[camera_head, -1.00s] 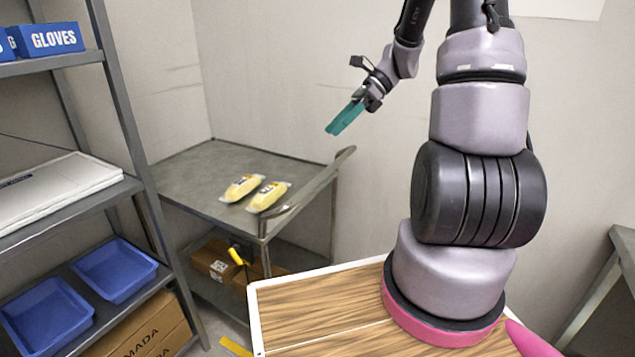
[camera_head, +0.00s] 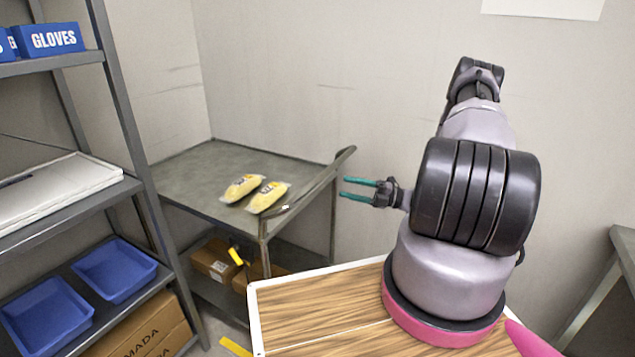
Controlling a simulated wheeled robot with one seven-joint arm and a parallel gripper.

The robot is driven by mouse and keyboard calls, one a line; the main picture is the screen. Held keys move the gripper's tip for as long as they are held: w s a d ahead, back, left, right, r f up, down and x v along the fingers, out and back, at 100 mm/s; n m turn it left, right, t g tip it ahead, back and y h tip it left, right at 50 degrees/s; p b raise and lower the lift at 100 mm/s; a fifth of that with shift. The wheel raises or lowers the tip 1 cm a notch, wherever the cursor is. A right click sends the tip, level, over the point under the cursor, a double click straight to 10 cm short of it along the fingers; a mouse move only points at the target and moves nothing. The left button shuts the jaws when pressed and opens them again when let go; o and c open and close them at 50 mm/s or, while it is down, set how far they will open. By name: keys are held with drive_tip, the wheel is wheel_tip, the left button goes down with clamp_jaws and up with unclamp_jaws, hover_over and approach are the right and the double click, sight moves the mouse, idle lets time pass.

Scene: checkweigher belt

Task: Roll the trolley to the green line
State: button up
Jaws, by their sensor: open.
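The grey metal trolley (camera_head: 185,174) stands in the corner against the back wall. Its raised handle (camera_head: 322,180) runs along its right end. Two yellow packs (camera_head: 241,187) (camera_head: 267,196) lie on its top shelf, and brown boxes (camera_head: 214,262) sit on its lower shelf. My gripper (camera_head: 357,188) is open and empty, with teal fingers pointing left. In the picture it is just right of the handle; I see no contact. A green line is not in view.
A shelf rack (camera_head: 137,135) stands close on the trolley's left, holding blue trays (camera_head: 116,270) and glove boxes (camera_head: 57,39). A short yellow strip (camera_head: 236,347) marks the floor in front of the trolley. A grey table edge (camera_head: 623,240) shows at the right.

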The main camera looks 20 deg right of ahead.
sight(318, 181)
drive_tip(key=x, duration=1)
drive_tip(key=shift+w+a, duration=0.1)
drive_tip(key=shift+a, duration=0.15)
clamp_jaws()
idle(1.0)
